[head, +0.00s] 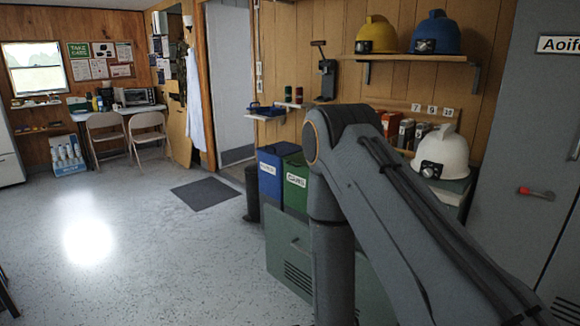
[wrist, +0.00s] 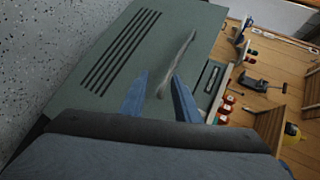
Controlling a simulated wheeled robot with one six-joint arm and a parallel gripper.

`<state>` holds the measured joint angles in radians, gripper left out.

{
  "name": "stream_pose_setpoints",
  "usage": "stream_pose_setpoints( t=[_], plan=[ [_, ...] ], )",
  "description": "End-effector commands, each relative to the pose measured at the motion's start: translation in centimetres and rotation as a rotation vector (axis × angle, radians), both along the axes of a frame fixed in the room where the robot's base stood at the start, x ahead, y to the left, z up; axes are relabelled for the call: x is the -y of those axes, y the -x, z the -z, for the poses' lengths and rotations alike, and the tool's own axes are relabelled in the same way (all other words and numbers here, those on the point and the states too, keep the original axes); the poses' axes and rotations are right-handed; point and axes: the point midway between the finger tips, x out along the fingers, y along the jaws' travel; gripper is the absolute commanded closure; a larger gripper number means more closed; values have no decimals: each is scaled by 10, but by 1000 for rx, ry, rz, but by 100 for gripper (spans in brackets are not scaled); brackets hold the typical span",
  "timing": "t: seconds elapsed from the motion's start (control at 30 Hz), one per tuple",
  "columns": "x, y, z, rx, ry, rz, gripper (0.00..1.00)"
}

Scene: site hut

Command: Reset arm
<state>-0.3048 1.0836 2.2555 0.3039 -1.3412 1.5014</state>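My gripper (wrist: 160,84) shows in the wrist view with two blue fingers held apart. It is open, and I see nothing clamped between the fingers. A grey-green cabinet face (wrist: 110,75) with dark vent slots lies beyond it. A slim grey curved piece, like a handle (wrist: 177,62), shows against that face just past the fingertips; I cannot tell whether they touch it. In the head view my arm rises at the right, bends at the top and drops in front of the green cabinet (head: 290,262). My gripper is out of that view.
Blue (head: 270,177) and green (head: 295,184) bins stand left of my arm. A white helmet (head: 443,152) sits on the surface to its right, beside grey lockers (head: 525,130). A wooden shelf (head: 415,57) holds yellow and blue helmets.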

Motion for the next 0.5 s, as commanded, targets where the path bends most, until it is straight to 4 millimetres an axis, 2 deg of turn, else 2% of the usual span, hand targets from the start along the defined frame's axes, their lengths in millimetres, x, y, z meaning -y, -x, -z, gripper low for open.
stream_pose_setpoints(
  t=[0.1,0.27,0.37,0.5],
  plan=[
    [6,-5,-17,-96,90,-48,71],
    [16,3,-41,-266,242,-166,71],
    [23,16,-57,-369,332,-261,71],
    [34,44,-82,-502,454,-416,71]
  ],
)
